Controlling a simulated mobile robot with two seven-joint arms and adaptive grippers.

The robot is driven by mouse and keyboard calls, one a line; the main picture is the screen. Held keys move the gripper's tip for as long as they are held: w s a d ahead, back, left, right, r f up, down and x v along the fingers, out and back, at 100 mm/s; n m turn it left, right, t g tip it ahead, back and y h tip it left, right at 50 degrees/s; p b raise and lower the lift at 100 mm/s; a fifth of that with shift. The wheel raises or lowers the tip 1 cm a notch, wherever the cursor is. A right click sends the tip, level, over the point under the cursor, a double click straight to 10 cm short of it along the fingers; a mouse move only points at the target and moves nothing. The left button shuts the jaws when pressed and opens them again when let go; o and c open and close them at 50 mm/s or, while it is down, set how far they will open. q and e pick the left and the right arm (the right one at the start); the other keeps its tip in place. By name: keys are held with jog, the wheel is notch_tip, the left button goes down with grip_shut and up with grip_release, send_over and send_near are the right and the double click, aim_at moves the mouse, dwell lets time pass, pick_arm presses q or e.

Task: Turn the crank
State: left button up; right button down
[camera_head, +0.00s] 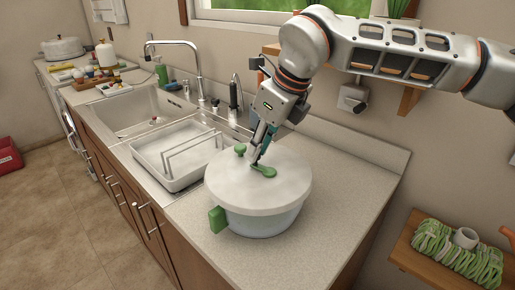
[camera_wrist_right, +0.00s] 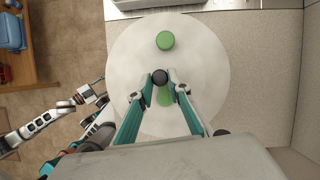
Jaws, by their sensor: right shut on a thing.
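A round container with a broad white lid (camera_head: 285,184) stands on the counter; the lid also shows in the right wrist view (camera_wrist_right: 207,62). A green crank piece (camera_head: 264,171) lies at the lid's middle, and a green knob (camera_head: 240,149) stands near its rim, also in the right wrist view (camera_wrist_right: 165,40). My right gripper (camera_head: 257,160) reaches down over the lid. In the right wrist view, its fingertips close on a dark round knob (camera_wrist_right: 160,77), seemingly the crank's. My left gripper (camera_wrist_right: 96,93) is small, left of the lid, with its fingers apart; the head view does not show it.
A green side handle (camera_head: 218,219) sticks out from the container. A white dish rack (camera_head: 176,176) and the sink (camera_head: 125,112) are to its left. A tall faucet (camera_head: 178,45) stands behind. The counter (camera_head: 345,190) right of the container is bare.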

jog(key=shift+w+d+m+t+h, duration=0.1)
jog(key=shift+w+m+t+h, duration=0.1)
jog(key=shift+m, duration=0.4)
jog(key=shift+w+d+m+t+h, duration=0.1)
jog(key=shift+m+h, duration=0.1)
jog(key=shift+m, duration=0.4)
jog(key=c, duration=1.9)
grip_release()
jog(key=shift+d+r, duration=0.1)
jog(key=shift+r, duration=0.05)
jog(key=v, duration=1.1)
jog(key=shift+s+d+r, duration=0.1)
jog(key=shift+s+r, duration=0.1)
jog(key=shift+r, duration=0.15)
